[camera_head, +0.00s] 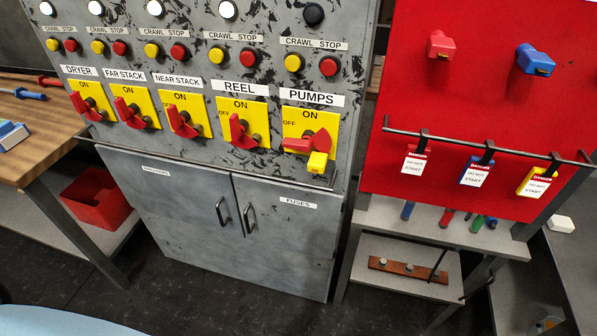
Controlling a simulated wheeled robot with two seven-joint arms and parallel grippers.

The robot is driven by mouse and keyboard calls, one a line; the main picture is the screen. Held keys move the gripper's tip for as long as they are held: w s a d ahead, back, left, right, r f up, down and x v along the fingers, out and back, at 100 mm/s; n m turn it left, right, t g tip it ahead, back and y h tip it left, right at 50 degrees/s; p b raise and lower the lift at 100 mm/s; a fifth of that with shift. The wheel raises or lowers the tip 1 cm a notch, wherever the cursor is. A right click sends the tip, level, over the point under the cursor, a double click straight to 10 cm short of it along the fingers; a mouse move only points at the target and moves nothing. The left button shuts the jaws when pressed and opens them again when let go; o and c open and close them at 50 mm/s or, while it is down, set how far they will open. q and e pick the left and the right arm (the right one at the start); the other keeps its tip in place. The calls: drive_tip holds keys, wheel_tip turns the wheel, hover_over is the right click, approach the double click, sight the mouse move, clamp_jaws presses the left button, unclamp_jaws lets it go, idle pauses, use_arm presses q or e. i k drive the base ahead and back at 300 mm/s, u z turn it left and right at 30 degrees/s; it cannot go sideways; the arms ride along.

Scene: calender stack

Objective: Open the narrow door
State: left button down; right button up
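A grey metal cabinet has two doors side by side below its switch panel. The narrower right door (290,245) bears a "FUSES" label (295,203) and has a dark bar handle (250,217) near its left edge. The wider left door (175,215) has a small label too small to read and a similar handle (222,212) near its right edge. Both doors look shut, with a thin seam between them. Neither of my grippers shows in the view.
Red rotary switches and a yellow padlock (318,162) sit above the doors. A red board (480,100) with padlocks and tags stands right, above shelves (440,228). A wooden table (40,140) and red bin (97,198) are left. Floor before the doors looks clear.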

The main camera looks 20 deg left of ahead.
sight(291, 218)
drive_tip(key=u, duration=0.9)
drive_tip(key=k, duration=0.3)
drive_tip(key=u, duration=1.2)
drive_tip(key=i, duration=0.7)
drive_tip(key=z, duration=0.2)
